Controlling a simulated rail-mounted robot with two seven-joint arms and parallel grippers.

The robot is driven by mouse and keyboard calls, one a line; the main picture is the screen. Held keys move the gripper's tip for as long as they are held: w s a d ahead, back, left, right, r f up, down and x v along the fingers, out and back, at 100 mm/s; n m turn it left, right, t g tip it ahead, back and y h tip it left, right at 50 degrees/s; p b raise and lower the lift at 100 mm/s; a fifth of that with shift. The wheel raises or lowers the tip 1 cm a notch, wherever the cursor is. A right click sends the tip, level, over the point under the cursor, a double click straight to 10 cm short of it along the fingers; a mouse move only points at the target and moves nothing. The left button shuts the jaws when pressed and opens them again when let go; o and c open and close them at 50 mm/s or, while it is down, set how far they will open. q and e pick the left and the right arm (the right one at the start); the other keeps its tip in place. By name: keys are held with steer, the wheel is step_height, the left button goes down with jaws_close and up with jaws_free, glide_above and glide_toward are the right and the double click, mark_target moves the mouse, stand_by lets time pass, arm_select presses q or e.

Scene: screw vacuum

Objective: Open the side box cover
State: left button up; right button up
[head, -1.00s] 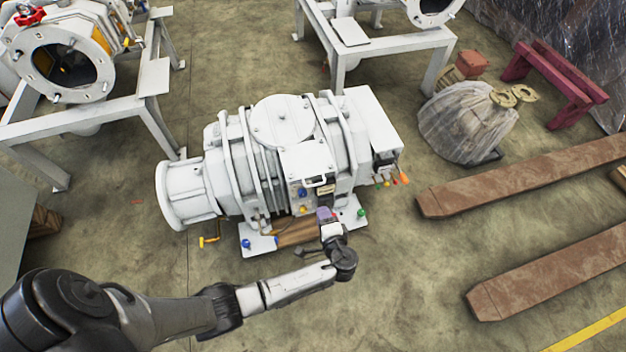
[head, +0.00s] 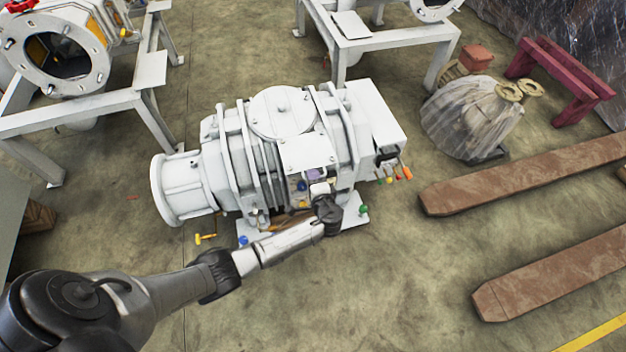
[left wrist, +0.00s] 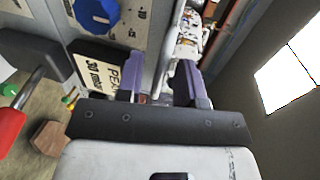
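The side box (head: 308,153) is a white box on the front of the white vacuum pump, and its top lies flat. Its front face carries a blue knob (left wrist: 97,12) and a printed label (left wrist: 100,72), both left of the fingers in the left wrist view. My left gripper (head: 314,174) is up against this front face in the head view and hides most of it, including the cover's handle. In the left wrist view the two purple fingers (left wrist: 162,85) stand apart with a gap between them. I cannot tell whether the handle lies in that gap. My right gripper is out of view.
The pump body (head: 245,160) fills the middle. Coloured levers stick out at its right end (head: 400,174), and a yellow handle (head: 204,238) at lower left. White frames stand behind. Two brown beams (head: 530,175) lie at right. The floor in front is clear.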

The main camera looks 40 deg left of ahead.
arm_select(q)
steer(key=shift+w+a+f, duration=0.1)
steer(key=shift+w+a, duration=0.15)
steer(key=shift+a, duration=0.15)
jaws_close()
stand_by(0.4)
